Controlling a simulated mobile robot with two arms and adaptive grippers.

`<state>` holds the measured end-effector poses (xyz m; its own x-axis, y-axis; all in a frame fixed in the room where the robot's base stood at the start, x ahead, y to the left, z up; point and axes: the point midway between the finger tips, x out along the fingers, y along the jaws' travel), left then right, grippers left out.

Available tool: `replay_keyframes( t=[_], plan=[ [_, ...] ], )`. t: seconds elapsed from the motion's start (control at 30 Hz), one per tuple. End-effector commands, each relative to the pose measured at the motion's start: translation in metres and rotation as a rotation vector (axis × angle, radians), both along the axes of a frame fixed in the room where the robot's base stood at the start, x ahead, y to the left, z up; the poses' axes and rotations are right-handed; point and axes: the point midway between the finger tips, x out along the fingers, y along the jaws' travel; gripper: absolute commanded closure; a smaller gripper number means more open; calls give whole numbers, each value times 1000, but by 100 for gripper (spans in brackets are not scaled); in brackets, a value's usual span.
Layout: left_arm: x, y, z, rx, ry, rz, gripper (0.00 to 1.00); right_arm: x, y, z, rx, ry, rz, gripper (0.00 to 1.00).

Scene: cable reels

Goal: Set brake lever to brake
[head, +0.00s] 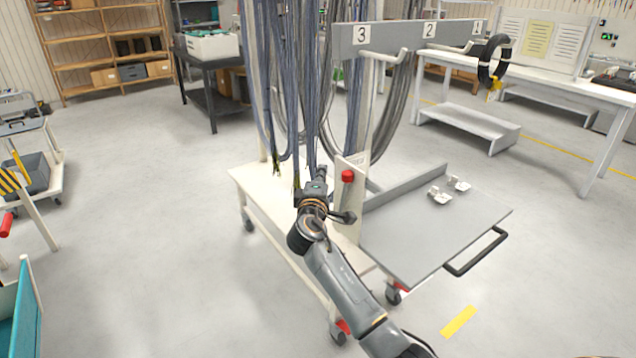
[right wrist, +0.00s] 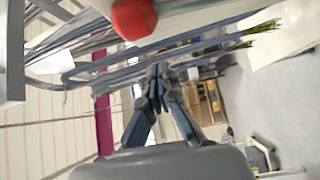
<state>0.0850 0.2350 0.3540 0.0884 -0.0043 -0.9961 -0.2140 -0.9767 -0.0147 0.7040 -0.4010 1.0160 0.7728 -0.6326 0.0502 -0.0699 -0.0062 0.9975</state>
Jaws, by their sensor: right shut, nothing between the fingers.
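The brake lever's red knob (head: 347,176) is at the top of a white upright panel (head: 349,205) on the cable cart. The lever below the knob is not clear. The red knob also shows large at the top of the right wrist view (right wrist: 133,17). My right gripper (head: 320,174) is just left of the knob in the head view, in front of the hanging cables. Its fingers (right wrist: 160,76) are shut and empty in the right wrist view, apart from the knob. My left gripper is not in view.
Bundles of grey-blue cables (head: 317,80) hang close by my right gripper. A grey shelf (head: 430,235) with small white clips (head: 440,196) and a black handle (head: 476,254) is to the right. A numbered rail (head: 400,36) runs above.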

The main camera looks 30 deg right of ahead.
Motion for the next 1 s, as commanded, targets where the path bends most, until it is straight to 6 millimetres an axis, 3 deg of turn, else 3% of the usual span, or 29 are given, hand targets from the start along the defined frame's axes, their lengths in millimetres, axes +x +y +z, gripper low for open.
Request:
replay_keyframes(
  t=[0.1,0.3,0.73,1.0],
  plan=[
    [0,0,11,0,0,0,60,-19,-9,-1,-3,5,-1,100],
    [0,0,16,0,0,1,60,-31,-16,-3,-1,3,1,100],
    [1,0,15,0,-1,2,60,-33,-17,-5,0,1,1,100],
    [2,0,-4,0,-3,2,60,-36,-17,-8,3,-41,1,100]
  ],
)
